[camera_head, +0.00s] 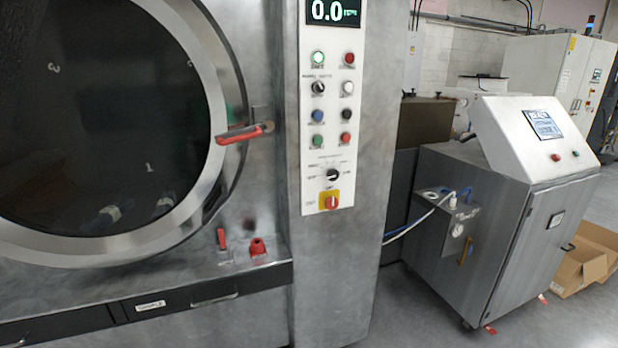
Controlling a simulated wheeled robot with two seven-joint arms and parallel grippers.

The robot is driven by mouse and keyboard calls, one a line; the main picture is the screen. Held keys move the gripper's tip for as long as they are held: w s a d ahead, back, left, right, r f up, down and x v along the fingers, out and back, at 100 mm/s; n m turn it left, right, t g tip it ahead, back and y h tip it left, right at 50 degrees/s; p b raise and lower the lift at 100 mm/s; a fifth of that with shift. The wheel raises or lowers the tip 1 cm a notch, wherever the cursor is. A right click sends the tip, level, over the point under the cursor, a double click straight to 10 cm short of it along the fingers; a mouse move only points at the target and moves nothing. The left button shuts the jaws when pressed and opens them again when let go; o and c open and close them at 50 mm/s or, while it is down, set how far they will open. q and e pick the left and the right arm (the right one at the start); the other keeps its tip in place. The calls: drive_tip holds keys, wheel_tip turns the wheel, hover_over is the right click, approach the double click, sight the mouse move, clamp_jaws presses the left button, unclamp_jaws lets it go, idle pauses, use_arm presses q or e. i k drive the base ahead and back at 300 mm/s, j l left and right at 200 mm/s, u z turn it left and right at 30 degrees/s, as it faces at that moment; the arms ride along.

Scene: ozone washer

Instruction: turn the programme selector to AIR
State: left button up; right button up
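The control panel (315,120) is a white upright strip on the steel column of the washer. A black rotary knob (333,175) with small labels around it sits low on the panel and looks like the programme selector. Its labels and the way it points are too small to read surely. A second, smaller selector switch (318,87) sits higher up, at the left of the panel. Neither of my grippers is in view, and nothing touches the knob.
A red-on-yellow switch (331,202) sits just below the knob. Several coloured buttons and a 0.0 display (335,11) are above. The round door's red handle (246,133) sticks out left of the panel. A steel cabinet (500,225) stands right. The space before the panel looks clear.

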sight(332, 175)
drive_tip(key=u, duration=2.15)
drive_tip(key=l+u, duration=0.1)
drive_tip(key=l, duration=0.3)
drive_tip(key=k+l, duration=0.15)
drive_tip(key=l, duration=0.2)
drive_tip(key=l+u, duration=0.15)
drive_tip(key=l, duration=0.25)
drive_tip(key=k+l+u, duration=0.1)
drive_tip(key=l, duration=0.25)
